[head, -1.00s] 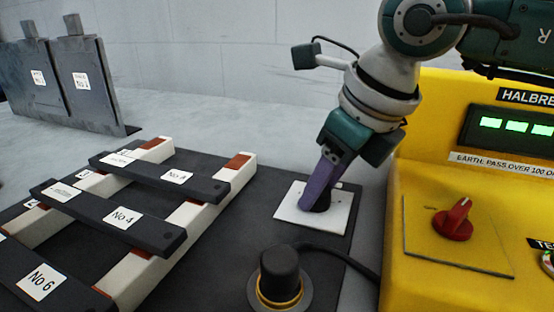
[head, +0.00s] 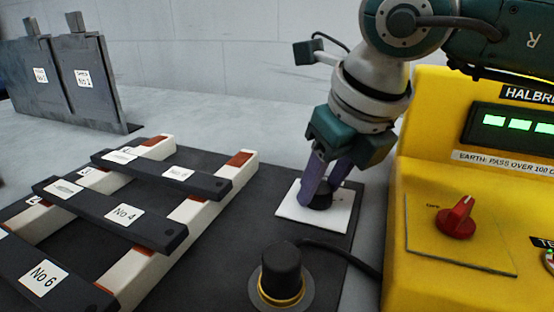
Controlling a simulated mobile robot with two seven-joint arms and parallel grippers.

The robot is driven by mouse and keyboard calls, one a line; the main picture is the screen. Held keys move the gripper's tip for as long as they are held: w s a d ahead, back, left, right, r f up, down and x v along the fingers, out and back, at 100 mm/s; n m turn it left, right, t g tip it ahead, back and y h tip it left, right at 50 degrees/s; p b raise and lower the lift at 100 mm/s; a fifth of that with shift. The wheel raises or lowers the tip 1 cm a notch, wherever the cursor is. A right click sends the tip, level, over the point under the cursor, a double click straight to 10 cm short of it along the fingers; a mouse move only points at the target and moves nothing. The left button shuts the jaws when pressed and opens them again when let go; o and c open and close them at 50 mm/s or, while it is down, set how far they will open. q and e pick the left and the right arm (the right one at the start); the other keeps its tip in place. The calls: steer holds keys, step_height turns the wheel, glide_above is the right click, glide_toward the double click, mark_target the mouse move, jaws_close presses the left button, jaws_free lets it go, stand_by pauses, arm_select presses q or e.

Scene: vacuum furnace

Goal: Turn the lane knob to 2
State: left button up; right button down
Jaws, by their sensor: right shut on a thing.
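The lane knob (head: 320,203) is a black knob on a white square plate (head: 291,212) that lies on the dark mat. My right gripper (head: 319,202) points down at it from above, with its purple fingers shut on the knob's two sides. The fingers hide part of the knob and any pointer; the plate's markings are too small to read. My left gripper is not in view.
A black capped post with a yellow ring (head: 281,278) stands in front of the plate, with a cable running right. A yellow instrument box (head: 440,285) with a red knob (head: 457,218) stands right. A white rack with dark numbered bars (head: 125,214) lies left. Dark upright plates (head: 92,95) stand behind.

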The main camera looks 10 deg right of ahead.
steer(key=shift+c, duration=1.9)
jaws_free()
steer(key=v, duration=1)
steer(key=shift+p, duration=0.45)
